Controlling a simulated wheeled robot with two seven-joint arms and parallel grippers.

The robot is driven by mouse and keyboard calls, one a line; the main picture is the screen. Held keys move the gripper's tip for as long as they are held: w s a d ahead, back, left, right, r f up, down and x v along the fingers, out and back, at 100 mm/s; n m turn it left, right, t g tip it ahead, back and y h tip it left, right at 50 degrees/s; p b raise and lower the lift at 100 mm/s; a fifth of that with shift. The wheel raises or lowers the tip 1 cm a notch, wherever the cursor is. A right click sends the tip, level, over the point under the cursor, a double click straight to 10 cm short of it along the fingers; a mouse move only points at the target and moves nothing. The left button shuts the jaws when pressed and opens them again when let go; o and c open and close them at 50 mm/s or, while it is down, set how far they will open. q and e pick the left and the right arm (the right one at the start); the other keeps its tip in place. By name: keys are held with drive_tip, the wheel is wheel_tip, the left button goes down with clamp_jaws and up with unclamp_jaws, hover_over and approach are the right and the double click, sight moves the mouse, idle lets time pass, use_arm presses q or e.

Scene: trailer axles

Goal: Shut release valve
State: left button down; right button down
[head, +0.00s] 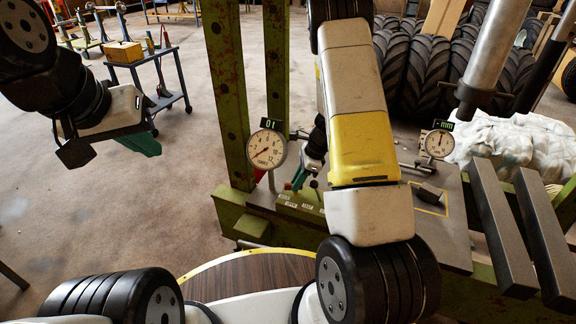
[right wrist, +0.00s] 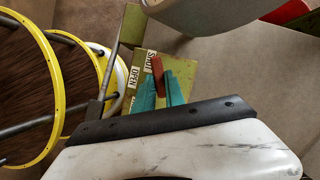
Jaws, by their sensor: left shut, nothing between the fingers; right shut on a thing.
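The release valve's red handle (right wrist: 157,72) shows in the right wrist view on a green panel, close beside the SHUT label (right wrist: 149,62). The OPEN label (right wrist: 133,78) is just left of it. My right gripper (right wrist: 160,92) has its teal fingers shut on the red handle. In the head view my right gripper (head: 299,178) is low by the green press frame, partly hidden behind my own arm. My left gripper (head: 146,146) is shut and empty, held in the air at the left, away from the valve.
A dial gauge (head: 266,149) stands by the green post, and a second gauge (head: 439,143) is to the right. Grey steel bars (head: 502,230) lie at the right. A blue cart (head: 150,70) with a yellow box stands at the back left.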

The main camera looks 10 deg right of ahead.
drive_tip(key=m+t, duration=0.1)
drive_tip(key=m, duration=0.1)
drive_tip(key=m+t, duration=0.1)
drive_tip(key=m, duration=0.2)
drive_tip(key=shift+h, duration=0.3)
idle(0.4)
drive_tip(key=c, duration=1.4)
unclamp_jaws()
drive_tip(key=v, duration=0.7)
drive_tip(key=shift+r, duration=0.4)
drive_tip(key=shift+s, duration=0.15)
